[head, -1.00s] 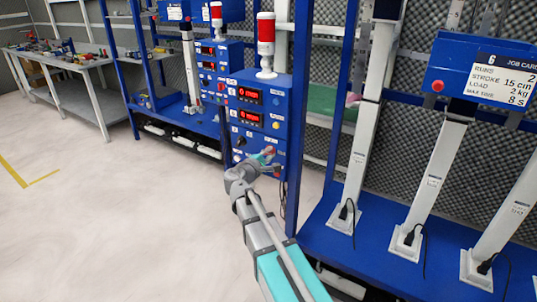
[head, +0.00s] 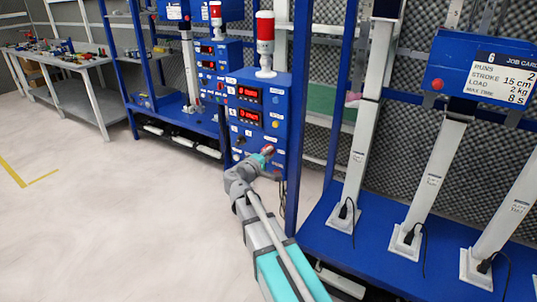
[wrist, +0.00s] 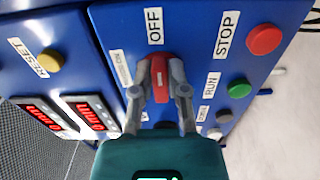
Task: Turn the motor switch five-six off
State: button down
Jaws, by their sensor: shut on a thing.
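The red motor switch knob (wrist: 160,82) sits on a blue control box, between my fingers in the wrist view, below a label reading OFF (wrist: 154,25). My gripper (wrist: 160,88) is shut on this knob, one grey finger on each side. In the head view my gripper (head: 266,152) is at the lower front of the blue control box (head: 284,95); the knob is hard to make out there. The knob's lower end and the panel under it are partly hidden by the gripper.
Near the knob are a red STOP button (wrist: 263,40), a green RUN button (wrist: 239,88) and a yellow RESET button (wrist: 51,60). A red beacon (head: 265,35) tops the box. A blue bench (head: 340,235) with white columns stands to the right. Open floor lies to the left.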

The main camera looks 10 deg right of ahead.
jog(key=c, duration=0.6)
grip_release()
jog(key=shift+c, duration=0.2)
jog(key=v, duration=1.2)
